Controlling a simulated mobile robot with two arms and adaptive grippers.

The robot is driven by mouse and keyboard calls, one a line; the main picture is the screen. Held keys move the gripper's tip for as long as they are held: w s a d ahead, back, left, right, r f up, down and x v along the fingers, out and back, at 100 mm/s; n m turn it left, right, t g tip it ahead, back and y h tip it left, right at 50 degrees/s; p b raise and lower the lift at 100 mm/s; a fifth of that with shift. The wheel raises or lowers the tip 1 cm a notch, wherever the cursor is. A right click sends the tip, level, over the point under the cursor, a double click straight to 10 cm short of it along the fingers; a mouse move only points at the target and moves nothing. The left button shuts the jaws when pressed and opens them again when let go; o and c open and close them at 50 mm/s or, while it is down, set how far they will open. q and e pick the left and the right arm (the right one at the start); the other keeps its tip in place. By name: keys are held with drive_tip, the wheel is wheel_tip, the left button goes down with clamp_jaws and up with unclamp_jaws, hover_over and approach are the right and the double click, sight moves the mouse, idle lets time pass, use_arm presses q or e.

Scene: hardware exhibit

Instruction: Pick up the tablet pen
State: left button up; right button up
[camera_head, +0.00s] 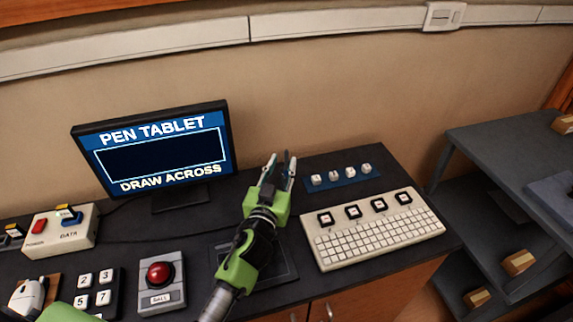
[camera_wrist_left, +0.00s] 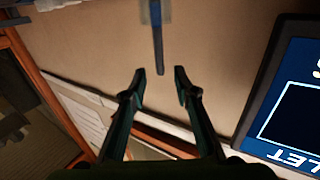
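My left gripper (camera_head: 280,172) is raised above the desk, its fingers pointing up toward the wall between the monitor and the keyboard. In the left wrist view its two dark fingers (camera_wrist_left: 159,73) stand apart. A thin dark bluish rod comes down from the top edge there and ends level with the gap between the fingertips. I cannot tell whether this rod is the pen or a part of my gripper. The dark drawing tablet (camera_head: 283,276) lies on the desk, partly hidden behind my left arm. No pen shows clearly on it. My right gripper is not in view.
The monitor (camera_head: 157,152) reads "PEN TABLET, DRAW ACROSS". A keyboard (camera_head: 372,238) and a blue strip with white keycaps (camera_head: 343,181) are at the right. A trackball box (camera_head: 160,285), number pad and mouse (camera_head: 28,294) are at the left. Grey shelves (camera_head: 490,135) stand at far right.

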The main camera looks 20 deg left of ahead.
sight(286, 155)
use_arm(q)
drive_tip(key=w, duration=0.5)
drive_tip(key=shift+w+a+f+p, duration=0.1)
drive_tip(key=shift+w+a+p, duration=0.1)
drive_tip(key=shift+p, duration=0.2)
drive_tip(key=shift+s, duration=0.1)
clamp_jaws()
